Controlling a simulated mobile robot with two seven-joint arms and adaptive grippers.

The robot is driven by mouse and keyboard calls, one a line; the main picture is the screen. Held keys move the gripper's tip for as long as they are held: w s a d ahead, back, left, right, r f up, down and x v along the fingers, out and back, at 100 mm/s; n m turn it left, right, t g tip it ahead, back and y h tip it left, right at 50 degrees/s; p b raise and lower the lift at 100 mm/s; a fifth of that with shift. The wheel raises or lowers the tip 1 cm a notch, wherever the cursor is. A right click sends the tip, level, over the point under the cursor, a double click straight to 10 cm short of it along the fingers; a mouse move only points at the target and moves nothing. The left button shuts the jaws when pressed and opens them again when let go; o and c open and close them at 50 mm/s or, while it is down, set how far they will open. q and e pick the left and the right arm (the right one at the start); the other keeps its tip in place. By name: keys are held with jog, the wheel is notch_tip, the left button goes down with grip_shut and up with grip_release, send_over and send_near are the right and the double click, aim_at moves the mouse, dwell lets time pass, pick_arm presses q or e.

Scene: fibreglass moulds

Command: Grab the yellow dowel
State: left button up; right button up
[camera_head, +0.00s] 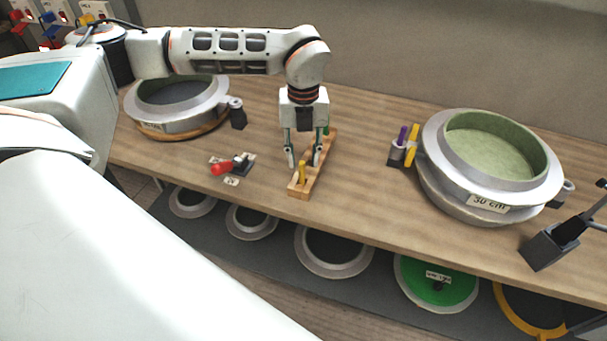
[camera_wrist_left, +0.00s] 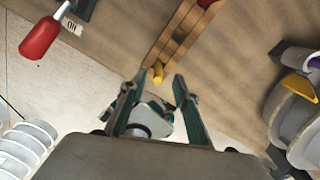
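A yellow dowel (camera_head: 302,173) stands upright in the near end of a wooden rack (camera_head: 300,190) on the bench. It also shows in the left wrist view (camera_wrist_left: 158,73). My left gripper (camera_head: 303,161) points down over the rack, its two fingers apart, with the dowel between them in the head view. In the left wrist view the open fingers (camera_wrist_left: 153,86) appear on either side of the dowel's line, and I see no contact. A green piece (camera_head: 326,131) shows farther back on the rack, partly hidden by the gripper. My right gripper is not in view.
A red-handled switch (camera_head: 222,168) lies left of the rack. A dark holder with purple and yellow pieces (camera_head: 397,152) stands to the right, beside a large round mould (camera_head: 437,180). Another mould (camera_head: 175,119) is at the left. Bench between rack and holder is clear.

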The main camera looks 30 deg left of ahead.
aim_at(302, 171)
pick_arm(q)
notch_tip(302, 171, down, 5)
jog(key=shift+s+a+f, duration=0.1)
jog(key=shift+s, duration=0.05)
jog(key=shift+c, duration=0.3)
grip_shut()
